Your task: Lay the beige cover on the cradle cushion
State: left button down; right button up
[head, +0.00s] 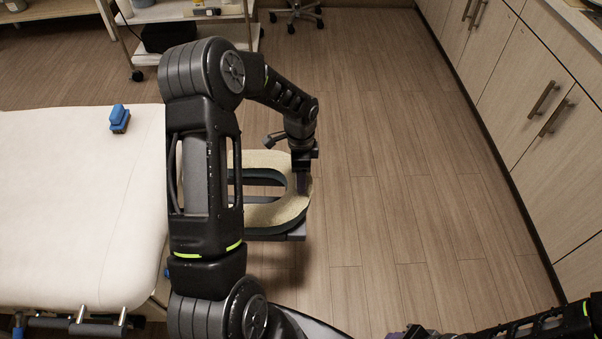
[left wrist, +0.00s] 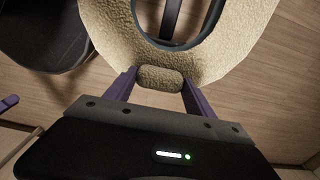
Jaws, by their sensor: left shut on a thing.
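The beige cover (head: 262,158) is a fuzzy, open-centred ring lying over the dark cradle cushion (head: 292,227) beside the table. The cushion's dark side shows below the cover's edge; my left arm hides the ring's left part. My left gripper (head: 303,187) is at the ring's right end, fingers pointing down. In the left wrist view, my left gripper (left wrist: 160,79) is shut on a beige piece of the cover (left wrist: 228,50) at its near edge. The cushion's dark inner rim (left wrist: 178,44) shows inside the opening. My right gripper (head: 415,332) is only partly visible at the bottom edge.
A white padded table (head: 75,215) fills the left, with a blue brush-like object (head: 120,118) on it. A wheeled cart (head: 190,12) stands at the back. Cabinets (head: 535,100) line the right side. The wooden floor (head: 400,180) between is clear.

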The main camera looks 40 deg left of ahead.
pick_arm(q)
jog(key=shift+s+f+b, duration=0.1)
jog(key=shift+f+b, duration=0.4)
jog(key=shift+f, duration=0.15)
dwell(0.6)
jog(key=shift+c, duration=1.3)
grip_release()
jog(key=shift+r, duration=0.15)
jog(key=shift+r+p, duration=2.8)
jog(key=shift+r, duration=1.1)
notch_tip(320, 180, up, 8)
jog(key=shift+b, duration=0.35)
